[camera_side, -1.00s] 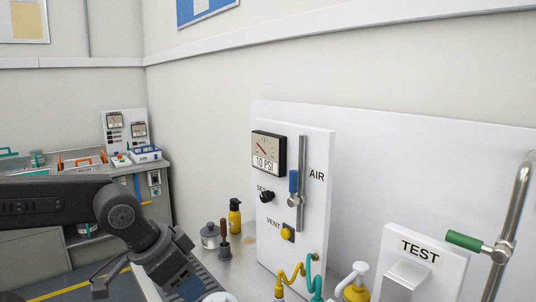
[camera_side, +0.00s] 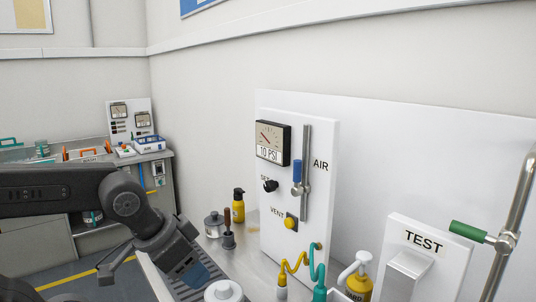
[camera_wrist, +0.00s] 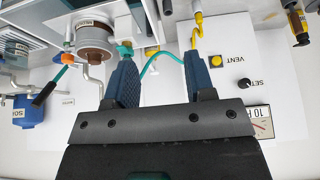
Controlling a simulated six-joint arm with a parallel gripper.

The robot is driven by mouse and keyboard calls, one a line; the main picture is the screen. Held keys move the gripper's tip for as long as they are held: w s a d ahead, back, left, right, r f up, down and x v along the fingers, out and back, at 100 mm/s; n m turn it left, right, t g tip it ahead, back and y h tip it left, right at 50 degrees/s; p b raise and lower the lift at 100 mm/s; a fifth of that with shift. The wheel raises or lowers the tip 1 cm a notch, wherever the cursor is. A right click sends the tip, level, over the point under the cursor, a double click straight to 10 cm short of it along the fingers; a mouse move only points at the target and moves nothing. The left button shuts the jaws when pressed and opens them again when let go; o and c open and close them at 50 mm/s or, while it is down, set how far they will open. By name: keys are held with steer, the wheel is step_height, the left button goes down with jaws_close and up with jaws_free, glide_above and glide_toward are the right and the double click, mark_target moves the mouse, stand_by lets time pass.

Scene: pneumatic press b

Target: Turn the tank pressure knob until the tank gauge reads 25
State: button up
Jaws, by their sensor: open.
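The black pressure knob (camera_side: 270,185), labelled SET, sits on the white AIR panel (camera_side: 320,210) below the gauge. The tank gauge (camera_side: 272,143) has a display that reads 10 PSI. In the wrist view the knob (camera_wrist: 243,86) and the gauge (camera_wrist: 260,122) appear upside down at the right. My gripper (camera_side: 192,285) is low at the front left in the side view, apart from the panel. In the wrist view my gripper (camera_wrist: 158,68) shows two blue fingers spread apart, with nothing held between them. The knob lies to the right of both fingers there.
A blue-handled valve (camera_side: 297,172) and a yellow VENT button (camera_side: 291,221) are beside and below the knob. Yellow and teal hoses (camera_side: 318,262) run at the panel's foot. A yellow bottle (camera_side: 238,206) and a grey pot (camera_side: 214,225) stand left of the panel. A green-handled lever (camera_side: 468,231) is at right.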

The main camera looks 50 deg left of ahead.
steer(key=shift+o, duration=0.9)
steer(key=shift+w+a, duration=0.1)
steer(key=shift+o, duration=0.6)
steer(key=w+a+r+n+t+y, duration=0.1)
steer(key=w+a+n+t+y, duration=0.1)
steer(key=w+a, duration=0.6)
steer(key=w+t+y, duration=0.1)
steer(key=w, duration=0.2)
steer(key=t+h, duration=0.3)
steer(key=t, duration=0.6)
glide_toward(266, 186)
steer(key=w, duration=1.1)
steer(key=shift+w+f, duration=0.15)
steer(key=shift+w, duration=0.05)
steer(key=shift+m, duration=0.3)
steer(key=c, duration=0.9)
